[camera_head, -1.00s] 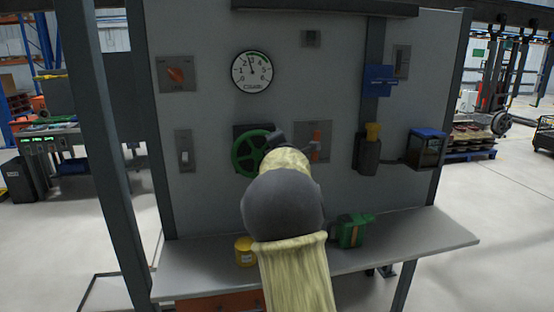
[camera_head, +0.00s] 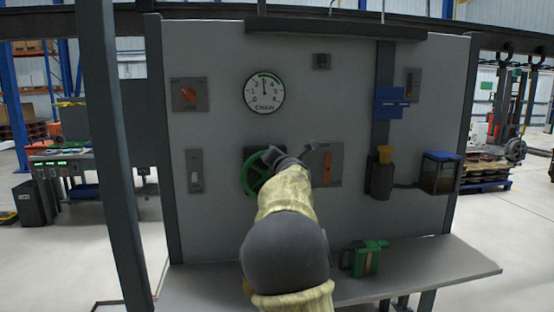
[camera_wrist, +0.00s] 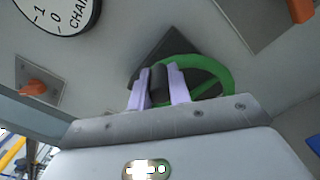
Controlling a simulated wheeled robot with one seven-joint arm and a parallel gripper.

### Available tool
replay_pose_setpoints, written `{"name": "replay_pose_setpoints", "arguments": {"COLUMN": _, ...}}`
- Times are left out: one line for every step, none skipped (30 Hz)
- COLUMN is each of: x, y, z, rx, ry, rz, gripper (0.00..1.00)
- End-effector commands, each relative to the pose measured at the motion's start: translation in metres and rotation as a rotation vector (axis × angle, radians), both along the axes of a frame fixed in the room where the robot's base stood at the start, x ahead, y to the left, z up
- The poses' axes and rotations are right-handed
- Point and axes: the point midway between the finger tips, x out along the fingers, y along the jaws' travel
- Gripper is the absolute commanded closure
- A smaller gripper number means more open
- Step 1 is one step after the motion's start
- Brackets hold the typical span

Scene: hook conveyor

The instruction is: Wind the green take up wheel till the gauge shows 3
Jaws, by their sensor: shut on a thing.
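The green take-up wheel (camera_head: 250,174) is on the wall panel, partly hidden behind my arm. In the wrist view, the green wheel (camera_wrist: 222,77) shows behind the fingers. My gripper (camera_wrist: 158,88) is shut on the wheel's dark handle (camera_wrist: 158,78), with a pale finger on each side. In the head view, my wrist covers the fingers. The round white chain gauge (camera_head: 264,102) is above the wheel. Its needle points almost straight up, between the 2 and the 4, near the start of the green band. The wrist view shows only part of the gauge (camera_wrist: 57,12).
An orange rotary switch (camera_head: 189,94) and a rocker switch (camera_head: 195,171) are left of the wheel. A panel with an orange lever (camera_head: 328,167) is close to its right. The bench's right end is clear.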

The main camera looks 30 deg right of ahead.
Motion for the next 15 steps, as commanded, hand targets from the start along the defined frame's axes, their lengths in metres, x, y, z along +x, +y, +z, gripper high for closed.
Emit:
{"name": "replay_pose_setpoints", "arguments": {"x": 0.001, "y": 0.002, "z": -0.001, "rx": 0.002, "ry": 0.000, "rz": 0.003, "gripper": 1.00}}
{"name": "replay_pose_setpoints", "arguments": {"x": 0.001, "y": 0.001, "z": 0.000, "rx": 0.002, "ry": 0.000, "rz": 0.003, "gripper": 1.00}}
{"name": "replay_pose_setpoints", "arguments": {"x": 0.001, "y": 0.001, "z": 0.000, "rx": 0.002, "ry": 0.000, "rz": 0.003, "gripper": 1.00}}
{"name": "replay_pose_setpoints", "arguments": {"x": 0.001, "y": 0.001, "z": 0.000, "rx": 0.002, "ry": 0.000, "rz": 0.003, "gripper": 1.00}}
{"name": "replay_pose_setpoints", "arguments": {"x": 0.001, "y": 0.001, "z": 0.000, "rx": 0.002, "ry": 0.000, "rz": 0.003, "gripper": 0.77}}
{"name": "replay_pose_setpoints", "arguments": {"x": 0.001, "y": 0.002, "z": 0.000, "rx": 0.002, "ry": -0.001, "rz": 0.004, "gripper": 0.69}}
{"name": "replay_pose_setpoints", "arguments": {"x": 0.001, "y": 0.002, "z": 0.000, "rx": 0.003, "ry": -0.001, "rz": 0.004, "gripper": 0.63}}
{"name": "replay_pose_setpoints", "arguments": {"x": 0.001, "y": 0.001, "z": 0.000, "rx": 0.003, "ry": -0.001, "rz": 0.004, "gripper": 0.59}}
{"name": "replay_pose_setpoints", "arguments": {"x": 0.001, "y": 0.000, "z": 0.000, "rx": 0.003, "ry": -0.001, "rz": 0.001, "gripper": 0.59}}
{"name": "replay_pose_setpoints", "arguments": {"x": 0.000, "y": -0.001, "z": 0.000, "rx": 0.003, "ry": -0.001, "rz": 0.000, "gripper": 0.59}}
{"name": "replay_pose_setpoints", "arguments": {"x": 0.000, "y": -0.003, "z": -0.001, "rx": 0.003, "ry": -0.001, "rz": -0.003, "gripper": 0.59}}
{"name": "replay_pose_setpoints", "arguments": {"x": -0.001, "y": -0.005, "z": -0.001, "rx": 0.003, "ry": 0.000, "rz": -0.006, "gripper": 0.59}}
{"name": "replay_pose_setpoints", "arguments": {"x": -0.001, "y": -0.006, "z": -0.001, "rx": 0.003, "ry": 0.000, "rz": -0.007, "gripper": 0.59}}
{"name": "replay_pose_setpoints", "arguments": {"x": -0.002, "y": -0.008, "z": -0.001, "rx": 0.003, "ry": 0.000, "rz": -0.009, "gripper": 0.59}}
{"name": "replay_pose_setpoints", "arguments": {"x": -0.002, "y": -0.009, "z": -0.001, "rx": 0.003, "ry": 0.000, "rz": -0.011, "gripper": 0.59}}
